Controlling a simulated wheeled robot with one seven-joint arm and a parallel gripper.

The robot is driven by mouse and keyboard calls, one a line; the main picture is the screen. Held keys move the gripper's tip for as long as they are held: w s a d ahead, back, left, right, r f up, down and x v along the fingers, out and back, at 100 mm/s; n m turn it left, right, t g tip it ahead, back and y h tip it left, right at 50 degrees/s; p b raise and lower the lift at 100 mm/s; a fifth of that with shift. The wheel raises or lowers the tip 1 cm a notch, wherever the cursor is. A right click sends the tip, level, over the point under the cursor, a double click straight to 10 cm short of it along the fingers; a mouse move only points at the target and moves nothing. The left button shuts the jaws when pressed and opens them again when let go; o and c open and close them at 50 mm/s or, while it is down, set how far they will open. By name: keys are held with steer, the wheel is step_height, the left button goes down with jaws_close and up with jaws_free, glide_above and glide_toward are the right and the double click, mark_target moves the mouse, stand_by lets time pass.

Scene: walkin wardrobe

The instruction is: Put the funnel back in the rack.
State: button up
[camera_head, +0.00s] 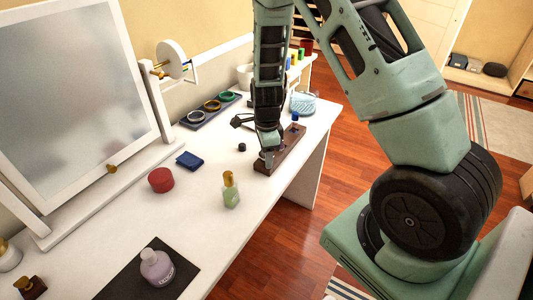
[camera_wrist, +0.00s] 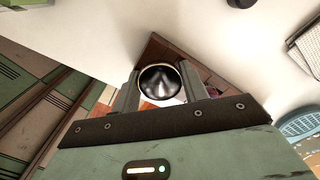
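The funnel (camera_wrist: 160,82) shows in the wrist view as a dark, shiny metal cone with a pale round rim, its wide mouth facing the camera. My gripper (camera_wrist: 160,90) is shut on it, one finger on each side of the rim. In the head view my gripper (camera_head: 267,158) points down at the near-left part of the rack (camera_head: 291,143), a long brown wooden block on the white table. The rack also shows behind the funnel in the wrist view (camera_wrist: 165,50). The funnel's lower end is hidden, so I cannot tell whether it sits in a hole or above one.
A blue-capped bottle (camera_head: 295,118) stands at the rack's far end. A green bottle with a gold cap (camera_head: 231,190), a red round box (camera_head: 161,180) and a small black cap (camera_head: 242,147) stand nearby. A blue glass dish (camera_head: 303,103) is behind.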

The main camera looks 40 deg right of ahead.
steer(key=o, duration=0.3)
steer(key=shift+w, duration=0.1)
steer(key=shift+r, duration=0.1)
step_height(320, 180, up, 17)
steer(key=shift+d+r+p, duration=0.1)
steer(key=shift+r+p, duration=0.05)
steer(key=shift+p, duration=0.55)
steer(key=s+a+r+n+y, duration=0.1)
steer(key=s+a+n, duration=0.4)
steer(key=a+n, duration=0.35)
steer(key=s+a+r+n, duration=0.2)
steer(key=s+a+n, duration=0.4)
steer(key=a, duration=0.4)
steer(key=s+a+n, duration=0.2)
steer(key=s+n, duration=0.2)
steer(key=n, duration=0.1)
steer(key=s+a+n, duration=0.2)
steer(key=s+n, duration=0.3)
steer(key=n, duration=0.1)
steer(key=s+a+r+n, duration=0.1)
steer(key=s+a+n, duration=0.1)
steer(key=s+n, duration=0.2)
steer(key=shift+s+n, duration=0.2)
steer(key=shift+n, duration=0.45)
